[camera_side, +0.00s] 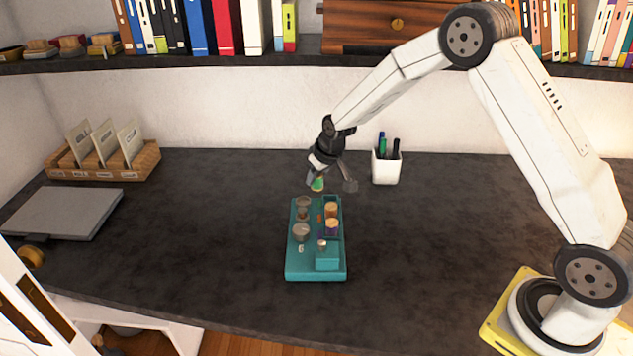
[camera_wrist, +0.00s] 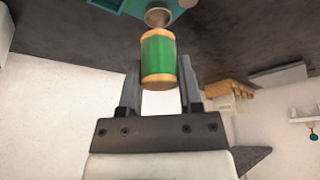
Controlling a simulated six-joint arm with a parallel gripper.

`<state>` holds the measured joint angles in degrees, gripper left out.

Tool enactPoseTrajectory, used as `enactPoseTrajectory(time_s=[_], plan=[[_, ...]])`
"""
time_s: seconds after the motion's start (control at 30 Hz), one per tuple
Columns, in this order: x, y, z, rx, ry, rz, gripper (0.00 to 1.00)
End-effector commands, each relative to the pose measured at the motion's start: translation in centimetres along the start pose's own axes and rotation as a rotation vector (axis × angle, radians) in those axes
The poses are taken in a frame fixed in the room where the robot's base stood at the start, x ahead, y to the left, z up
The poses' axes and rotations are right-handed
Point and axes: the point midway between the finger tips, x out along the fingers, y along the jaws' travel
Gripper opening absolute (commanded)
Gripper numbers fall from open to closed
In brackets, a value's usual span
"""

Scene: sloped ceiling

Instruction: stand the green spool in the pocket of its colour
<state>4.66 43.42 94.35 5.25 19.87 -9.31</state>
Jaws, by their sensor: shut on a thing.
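The green spool (camera_wrist: 158,58) has a green middle and tan ends. My gripper (camera_wrist: 159,80) is shut on it, with one finger on each side in the wrist view. In the side view the spool (camera_side: 317,184) hangs from my gripper (camera_side: 318,178) just above and behind the far end of the teal tray (camera_side: 300,270). The tray also shows at the top of the wrist view (camera_wrist: 185,8), with a round grey cup beyond the spool. The colours of the tray's pockets are too small to tell.
The tray carries several spools and a grey cup (camera_side: 301,232). A white pen cup (camera_side: 386,167) stands behind it to the right. A wooden card box (camera_side: 146,163) and a grey slab (camera_side: 62,212) lie at the left. The dark desk is clear around the tray.

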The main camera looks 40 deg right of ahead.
Motion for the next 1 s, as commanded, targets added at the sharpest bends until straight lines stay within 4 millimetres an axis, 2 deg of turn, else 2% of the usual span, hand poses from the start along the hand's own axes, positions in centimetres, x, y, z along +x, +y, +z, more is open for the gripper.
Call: enactPoseTrajectory(time_s=[0.2,0.5,0.7,1.0], plan=[[-2.5,-0.2,2.3,0.002,0.002,0.000,0.00],[-5.2,-0.4,4.9,0.001,0.002,0.000,0.00],[-6.0,-0.4,5.7,0.001,0.001,0.000,0.00],[-6.2,-0.5,6.0,0.001,0.000,0.000,0.00]])
